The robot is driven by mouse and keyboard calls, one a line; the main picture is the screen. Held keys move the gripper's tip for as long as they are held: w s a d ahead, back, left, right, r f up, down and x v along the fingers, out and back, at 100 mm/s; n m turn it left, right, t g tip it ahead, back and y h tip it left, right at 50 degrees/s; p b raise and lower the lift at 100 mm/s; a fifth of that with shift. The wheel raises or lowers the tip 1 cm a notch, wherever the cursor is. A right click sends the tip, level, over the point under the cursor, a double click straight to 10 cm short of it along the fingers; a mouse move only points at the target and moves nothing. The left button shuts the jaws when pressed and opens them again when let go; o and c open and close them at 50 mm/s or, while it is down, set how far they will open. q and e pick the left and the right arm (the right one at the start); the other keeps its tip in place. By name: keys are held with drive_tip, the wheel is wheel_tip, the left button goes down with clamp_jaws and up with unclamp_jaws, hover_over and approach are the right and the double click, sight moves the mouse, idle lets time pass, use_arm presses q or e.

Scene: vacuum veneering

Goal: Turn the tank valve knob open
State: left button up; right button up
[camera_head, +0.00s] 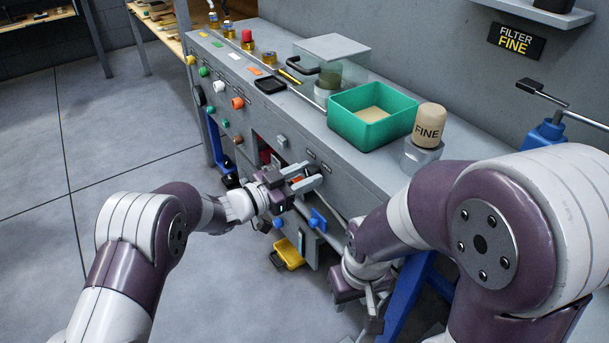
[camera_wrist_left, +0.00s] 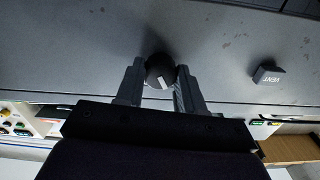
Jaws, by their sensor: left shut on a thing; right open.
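A round black knob (camera_wrist_left: 160,71) with a white mark shows in the left wrist view, on a grey panel face. I take it as the tank valve knob, though no label for it is readable. My left gripper (camera_head: 304,178) is at the front of the grey console, and its two fingers are shut on the knob, one on each side. In the head view the gripper hides the knob. My right gripper (camera_head: 372,302) is open and empty, low beside the console's blue leg, partly hidden by my right arm.
The grey console (camera_head: 375,188) carries a green tray (camera_head: 342,125), a FINE filter (camera_head: 429,121) and several coloured buttons. A yellow bin (camera_head: 289,253) is below. The floor at left is clear.

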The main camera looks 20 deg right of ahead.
use_arm(q)
drive_tip(key=m, duration=0.3)
drive_tip(key=m+b, duration=0.1)
drive_tip(key=m, duration=0.2)
drive_tip(key=shift+f+m, duration=0.15)
drive_tip(key=shift+m, duration=0.15)
drive_tip(key=shift+s+m+b, duration=0.1)
drive_tip(key=shift+m+b, duration=2.2)
drive_tip(key=shift+m, duration=1.8)
drive_tip(key=o, duration=1)
drive_tip(key=shift+o, duration=0.2)
